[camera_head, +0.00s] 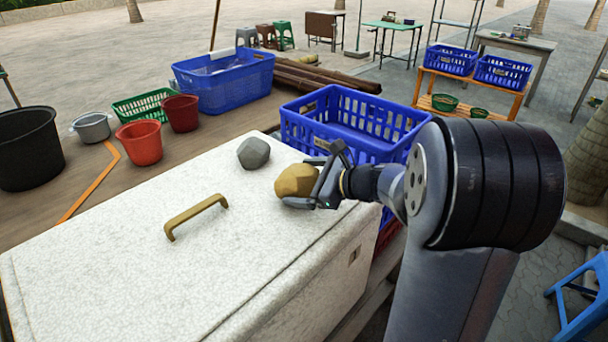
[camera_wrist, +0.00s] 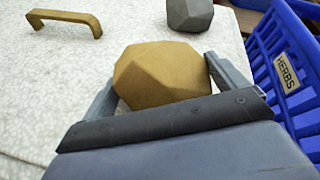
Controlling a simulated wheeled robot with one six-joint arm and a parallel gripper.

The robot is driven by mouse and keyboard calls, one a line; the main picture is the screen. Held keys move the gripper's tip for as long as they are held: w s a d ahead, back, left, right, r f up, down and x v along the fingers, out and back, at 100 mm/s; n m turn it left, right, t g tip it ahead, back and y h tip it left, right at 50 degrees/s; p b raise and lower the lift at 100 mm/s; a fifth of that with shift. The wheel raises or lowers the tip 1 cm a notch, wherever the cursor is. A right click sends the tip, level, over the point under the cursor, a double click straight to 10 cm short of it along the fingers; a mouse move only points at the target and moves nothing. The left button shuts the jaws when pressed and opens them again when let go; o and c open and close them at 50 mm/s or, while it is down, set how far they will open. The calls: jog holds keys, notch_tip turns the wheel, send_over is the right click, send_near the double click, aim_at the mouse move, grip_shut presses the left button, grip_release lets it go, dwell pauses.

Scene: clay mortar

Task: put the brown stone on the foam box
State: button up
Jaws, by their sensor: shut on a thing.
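The brown stone (camera_head: 294,181) is a faceted tan-brown lump at the right part of the foam box's lid. My gripper (camera_head: 318,183) is shut on it, with a finger on either side, as the wrist view shows the stone (camera_wrist: 160,74) between the fingers (camera_wrist: 158,92). The foam box (camera_head: 110,260) is large, white and speckled, with a brown handle (camera_head: 196,215) on its lid. The stone is over or on the lid near its right edge; I cannot tell whether it touches the lid.
A grey stone (camera_head: 253,153) lies on the lid behind the brown stone. A blue crate (camera_head: 350,120), marked HERBS in the wrist view (camera_wrist: 287,72), stands close on the right. The lid's left and front parts are clear. Red buckets (camera_head: 140,143) stand beyond the box.

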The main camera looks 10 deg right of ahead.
jog(key=shift+r, duration=0.15)
jog(key=o, duration=1.5)
jog(key=shift+f, duration=0.25)
jog(key=shift+r, duration=0.15)
jog(key=v, duration=1.2)
jog(key=shift+s, duration=0.1)
